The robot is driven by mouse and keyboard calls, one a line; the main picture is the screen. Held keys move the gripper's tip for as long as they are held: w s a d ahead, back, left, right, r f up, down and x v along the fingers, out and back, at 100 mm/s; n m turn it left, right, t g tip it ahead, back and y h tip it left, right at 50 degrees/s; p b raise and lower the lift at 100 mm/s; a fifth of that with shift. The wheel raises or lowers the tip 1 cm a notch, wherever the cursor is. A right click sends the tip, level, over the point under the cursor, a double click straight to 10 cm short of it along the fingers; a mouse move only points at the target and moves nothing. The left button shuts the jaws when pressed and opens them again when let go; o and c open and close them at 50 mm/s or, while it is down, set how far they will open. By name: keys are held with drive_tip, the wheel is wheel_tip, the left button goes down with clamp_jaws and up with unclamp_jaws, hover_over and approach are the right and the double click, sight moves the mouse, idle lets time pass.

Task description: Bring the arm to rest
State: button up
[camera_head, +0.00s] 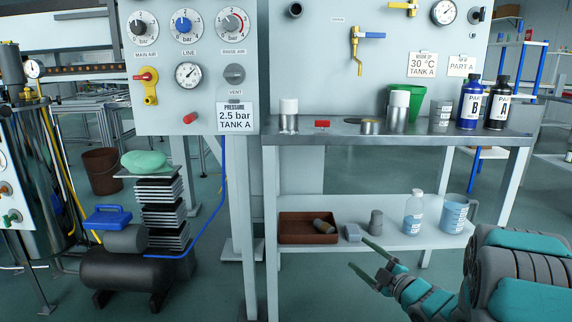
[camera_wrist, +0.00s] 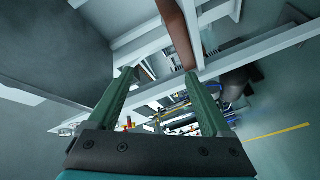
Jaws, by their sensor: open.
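My gripper (camera_head: 367,257) is in the lower right of the head view, in front of the bench's lower shelf (camera_head: 400,238). Its two green fingers are apart with nothing between them. The wrist view shows the same open fingers (camera_wrist: 160,78), with the frame of the bench and the floor beyond them. My arm reaches in from the lower right corner. I cannot tell whether the fingers touch the shelf edge.
The lower shelf holds a brown tray (camera_head: 308,239), grey pieces, a bottle (camera_head: 413,213) and a blue beaker (camera_head: 453,214). The bench top (camera_head: 345,131) above holds cups and dark bottles (camera_head: 470,103). A black tank (camera_head: 125,275) stands at left. Floor in front is open.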

drive_tip(key=d+r+m+g+h+p, duration=0.2)
drive_tip(key=d+m+g+h+p, duration=0.1)
drive_tip(key=d+m+h, duration=0.3)
drive_tip(key=s+d+r+m+g+h+p, duration=0.1)
drive_tip(key=s+r+m+g+h, duration=0.15)
drive_tip(key=s, duration=0.45)
drive_tip(key=s+r+m+g+h+p, duration=0.1)
drive_tip(key=s+m+g+h+p, duration=0.15)
drive_tip(key=s, duration=0.45)
drive_tip(key=s+a+r+m+g+p, duration=0.1)
drive_tip(key=s+a+m+g, duration=0.1)
drive_tip(key=s, duration=0.8)
drive_tip(key=s+a+r+m+g+y, duration=0.1)
drive_tip(key=s+a+g, duration=0.3)
drive_tip(key=s, duration=0.7)
drive_tip(key=s+a+r+m+g+y+p, duration=0.1)
drive_tip(key=s+a+r+m+g, duration=0.1)
drive_tip(key=s+a, duration=0.5)
drive_tip(key=s+m+g, duration=0.1)
drive_tip(key=s, duration=0.3)
drive_tip(key=shift+m+p, duration=0.3)
drive_tip(key=shift+p, duration=0.05)
drive_tip(key=shift+w+a, duration=0.1)
drive_tip(key=shift+a, duration=0.05)
